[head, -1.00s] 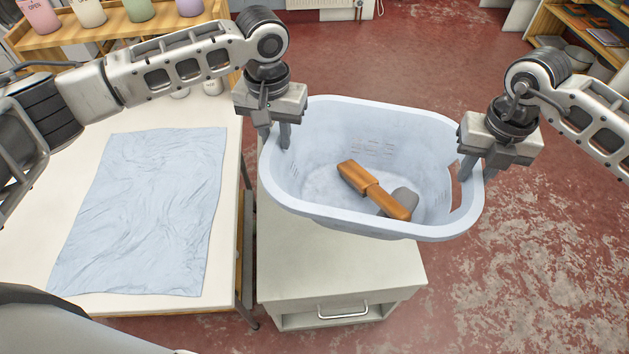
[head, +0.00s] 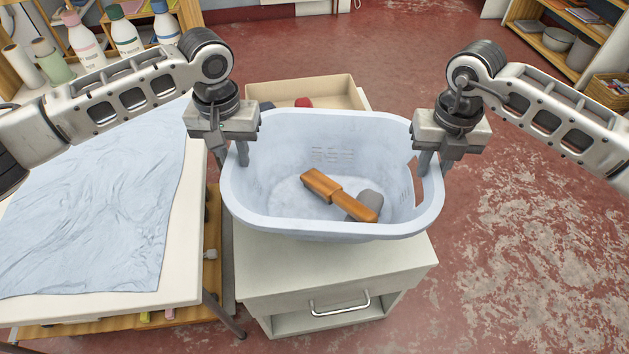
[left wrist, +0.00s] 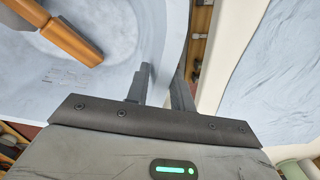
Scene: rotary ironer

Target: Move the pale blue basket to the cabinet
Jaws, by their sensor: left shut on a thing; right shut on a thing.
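The pale blue basket (head: 330,226) is held level over the white cabinet (head: 330,275). I cannot tell whether its bottom touches the cabinet top. My left gripper (head: 240,158) is shut on the basket's left rim. My right gripper (head: 430,166) is shut on its right rim, by the handle opening. A wooden-handled tool (head: 340,194) and a grey round item (head: 366,203) lie inside the basket. In the left wrist view the fingers (left wrist: 160,85) straddle the basket wall, and the wooden tool (left wrist: 62,36) shows at upper left.
A table with a pale blue cloth (head: 100,210) stands close on the left. A shallow beige tray (head: 340,88) with a red item is behind the basket. Shelves with bottles (head: 85,45) are at upper left. Red floor on the right is open.

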